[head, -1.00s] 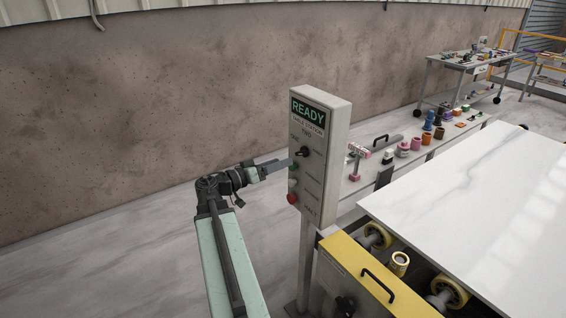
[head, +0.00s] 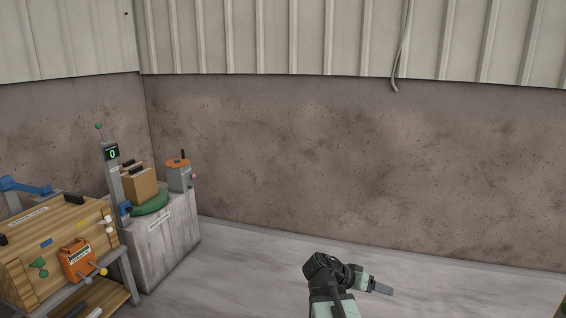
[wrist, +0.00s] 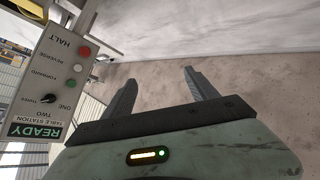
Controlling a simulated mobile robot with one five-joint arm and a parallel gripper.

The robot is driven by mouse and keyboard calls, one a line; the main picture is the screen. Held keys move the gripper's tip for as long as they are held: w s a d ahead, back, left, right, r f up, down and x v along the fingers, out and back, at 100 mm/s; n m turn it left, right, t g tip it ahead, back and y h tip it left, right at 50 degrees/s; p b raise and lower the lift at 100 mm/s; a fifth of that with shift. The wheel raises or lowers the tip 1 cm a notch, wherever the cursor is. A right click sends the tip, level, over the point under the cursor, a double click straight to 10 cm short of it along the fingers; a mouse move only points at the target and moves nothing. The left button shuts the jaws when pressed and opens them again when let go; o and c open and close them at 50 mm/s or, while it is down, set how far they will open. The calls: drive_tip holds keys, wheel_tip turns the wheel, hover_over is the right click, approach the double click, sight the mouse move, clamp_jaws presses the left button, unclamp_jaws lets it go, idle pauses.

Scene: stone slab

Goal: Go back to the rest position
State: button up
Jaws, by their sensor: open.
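My gripper (head: 380,287) is at the lower middle of the head view, held out in front of the bare wall and pointing right. In the wrist view its two fingers (wrist: 163,88) stand apart with nothing between them. The control panel (wrist: 53,75) shows at the left of the wrist view, turned on its side, with a READY display, a black knob, and green, white and red buttons. The fingers are apart from the panel. The panel is out of the head view.
A wooden bench (head: 60,245) with an orange box (head: 77,260) stands at the lower left. Behind it, a grey cabinet (head: 165,243) carries a cardboard box (head: 138,183) on a green disc. The brown wall (head: 330,150) runs across the back. The floor (head: 240,275) between is clear.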

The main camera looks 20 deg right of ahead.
drive_tip(key=a+f+n+y, duration=0.3)
drive_tip(key=a, duration=0.6)
drive_tip(key=a+f+n+y, duration=0.4)
drive_tip(key=a, duration=0.6)
drive_tip(key=s+a+f+n+y, duration=0.1)
drive_tip(key=a+f+n+y, duration=0.2)
drive_tip(key=a, duration=0.7)
drive_tip(key=shift+f+n+y, duration=0.15)
drive_tip(key=shift+n+y, duration=0.15)
drive_tip(key=shift+y, duration=0.2)
